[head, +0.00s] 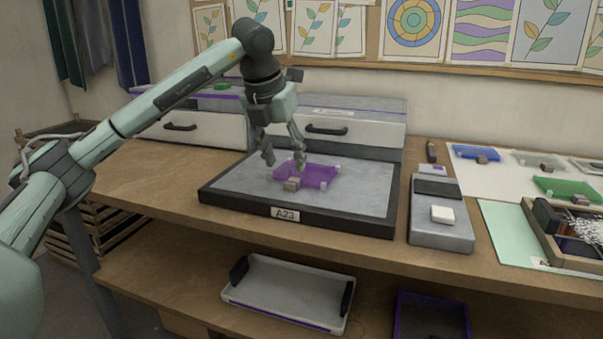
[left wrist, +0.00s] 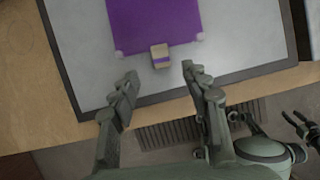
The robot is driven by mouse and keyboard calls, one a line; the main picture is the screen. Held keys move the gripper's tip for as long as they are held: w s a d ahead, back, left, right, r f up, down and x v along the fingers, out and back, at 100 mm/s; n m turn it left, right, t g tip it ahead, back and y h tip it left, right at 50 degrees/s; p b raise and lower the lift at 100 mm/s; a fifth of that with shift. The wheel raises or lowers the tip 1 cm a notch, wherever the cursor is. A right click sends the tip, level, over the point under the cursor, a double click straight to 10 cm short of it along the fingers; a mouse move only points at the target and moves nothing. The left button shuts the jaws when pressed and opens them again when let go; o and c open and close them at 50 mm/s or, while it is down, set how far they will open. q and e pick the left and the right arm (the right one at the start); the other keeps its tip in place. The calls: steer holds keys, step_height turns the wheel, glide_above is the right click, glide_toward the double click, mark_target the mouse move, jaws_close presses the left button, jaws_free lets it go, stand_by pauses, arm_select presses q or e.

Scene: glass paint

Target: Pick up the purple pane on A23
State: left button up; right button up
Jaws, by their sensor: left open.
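The purple pane (head: 312,175) lies flat on the grey top of the board labelled A23 (head: 240,182), with pale corner pieces and a small tan block (head: 291,184) at its front edge. The pane also shows at the top of the left wrist view (left wrist: 152,22), with the tan block (left wrist: 160,56) at its near edge. My left gripper (head: 284,158) points down above the pane's left side, open and empty. In the left wrist view its two fingers (left wrist: 158,75) stand apart, on either side of the block's line and short of the pane.
Drawer units (head: 370,121) stand behind the board. A grey device with a white block (head: 442,214) stands to its right. Blue (head: 475,153) and green (head: 568,188) panes lie farther right. A white tray (head: 280,290) sits on the lower shelf.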

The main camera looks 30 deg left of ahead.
mark_target(291, 182)
arm_select(q)
steer(key=x, duration=0.5)
steer(key=shift+s+d, duration=0.1)
steer(key=shift+s, duration=0.05)
steer(key=shift+w+f, duration=0.2)
steer(key=shift+f, duration=0.2)
arm_select(e)
steer(key=shift+s+f, duration=0.2)
steer(key=shift+f, duration=0.5)
arm_select(q)
steer(key=shift+c, duration=1.1)
jaws_close()
arm_select(e)
steer(key=shift+w+a+r, duration=0.1)
steer(key=shift+w+r, duration=0.05)
